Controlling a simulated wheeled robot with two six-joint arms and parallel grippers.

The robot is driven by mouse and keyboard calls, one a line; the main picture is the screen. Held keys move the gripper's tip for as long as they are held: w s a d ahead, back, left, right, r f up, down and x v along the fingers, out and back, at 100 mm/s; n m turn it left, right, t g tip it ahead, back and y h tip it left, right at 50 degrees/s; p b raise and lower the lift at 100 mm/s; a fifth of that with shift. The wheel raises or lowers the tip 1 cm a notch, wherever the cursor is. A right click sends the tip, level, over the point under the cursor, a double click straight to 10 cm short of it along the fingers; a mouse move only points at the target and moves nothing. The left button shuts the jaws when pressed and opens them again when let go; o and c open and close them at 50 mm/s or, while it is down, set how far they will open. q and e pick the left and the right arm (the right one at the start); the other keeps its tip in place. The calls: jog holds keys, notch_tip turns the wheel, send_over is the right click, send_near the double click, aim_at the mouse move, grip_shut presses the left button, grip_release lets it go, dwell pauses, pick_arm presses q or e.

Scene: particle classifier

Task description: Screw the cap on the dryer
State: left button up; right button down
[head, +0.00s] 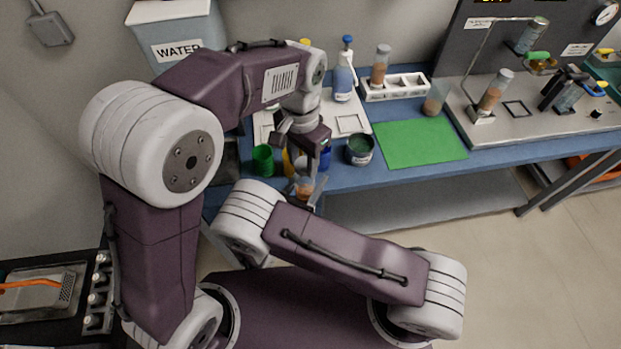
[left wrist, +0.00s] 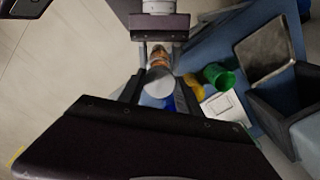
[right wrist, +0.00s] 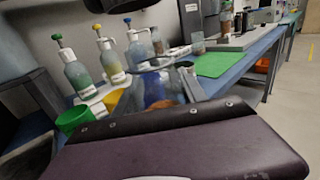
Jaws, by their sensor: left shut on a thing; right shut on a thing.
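In the head view my left gripper (head: 306,165) hangs at the table's front edge, over a clear vessel with orange-brown contents (head: 304,188), which I take for the dryer. In the left wrist view the left fingers (left wrist: 160,95) are shut around a pale round top, seemingly the cap (left wrist: 158,82). The orange contents (left wrist: 159,58) show just beyond it. My right gripper (left wrist: 160,28) faces it from the far side, its fingers around the vessel. In the right wrist view a see-through body (right wrist: 156,88) stands between the right fingers. Whether cap and vessel touch is unclear.
A green cup (head: 263,160), a dark round jar (head: 359,150) and a white-topped blue bottle (head: 343,75) stand close by. A green mat (head: 420,141) lies to the right. A white rack (head: 398,88) and an apparatus board (head: 540,115) stand farther off.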

pick_arm(q)
jog(key=shift+f, duration=0.65)
jog(key=shift+f, duration=0.85)
jog(key=shift+f, duration=0.55)
dwell(0.4)
